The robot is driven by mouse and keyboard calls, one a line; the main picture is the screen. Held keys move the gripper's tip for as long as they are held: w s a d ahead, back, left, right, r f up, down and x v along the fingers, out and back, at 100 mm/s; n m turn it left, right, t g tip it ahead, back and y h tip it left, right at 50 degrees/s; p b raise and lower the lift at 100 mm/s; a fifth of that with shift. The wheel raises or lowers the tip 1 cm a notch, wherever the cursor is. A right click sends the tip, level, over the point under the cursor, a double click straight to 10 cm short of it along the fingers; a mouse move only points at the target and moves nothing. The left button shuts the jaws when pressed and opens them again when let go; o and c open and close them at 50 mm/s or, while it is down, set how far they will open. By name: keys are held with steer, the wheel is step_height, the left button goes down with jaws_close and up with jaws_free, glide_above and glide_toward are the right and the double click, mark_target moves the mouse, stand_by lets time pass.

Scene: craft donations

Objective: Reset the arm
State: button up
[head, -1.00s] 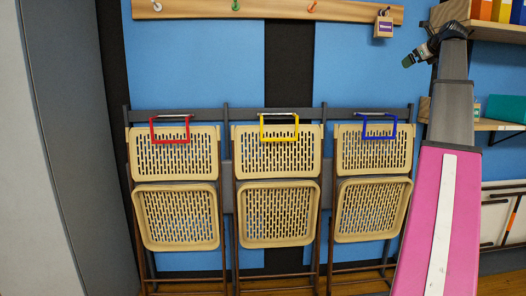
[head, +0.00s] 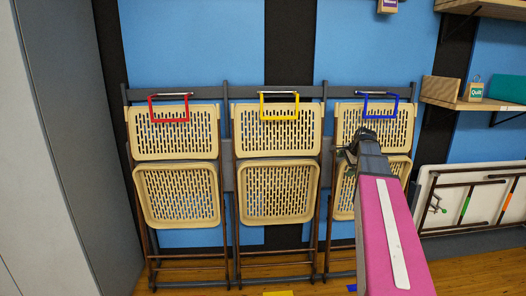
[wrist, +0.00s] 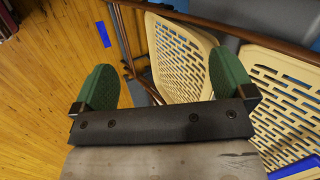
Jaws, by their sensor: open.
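My arm (head: 385,230) is pink with a white stripe and reaches up from the lower right of the head view. My gripper (head: 352,148) is in front of the right-hand folding chair and partly covers it. In the wrist view my gripper (wrist: 162,88) shows two green finger pads set wide apart, with nothing between them. A tan folding chair (wrist: 182,60) lies beyond the fingers there. Whether the gripper touches the chair cannot be told from the head view.
Folding chairs hang on a grey rack under red (head: 169,120), yellow (head: 279,118) and blue (head: 378,108) frames. A shelf (head: 470,104) at right holds a tagged padlock (head: 475,90) and a teal box (head: 508,88). A folded white table (head: 470,200) leans below it. A grey cabinet (head: 75,130) stands left.

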steer(key=s+a+f+n+g, duration=0.2)
steer(key=s+a+f+n, duration=0.3)
steer(key=s+f, duration=0.3)
steer(key=s+a+f+n+g+h, duration=0.1)
steer(key=s+a+f+n+g, duration=0.1)
steer(key=s+a+f+n, duration=0.3)
steer(key=s+a+f+n+g+h, duration=0.1)
steer(key=s+a+f+n, duration=0.4)
steer(key=s+f, duration=0.7)
step_height(320, 180, down, 4)
steer(key=a+g, duration=0.1)
steer(key=a, duration=0.1)
steer(key=shift+s+a+f, duration=0.15)
steer(key=shift+a+f, duration=0.1)
steer(key=shift+a, duration=0.15)
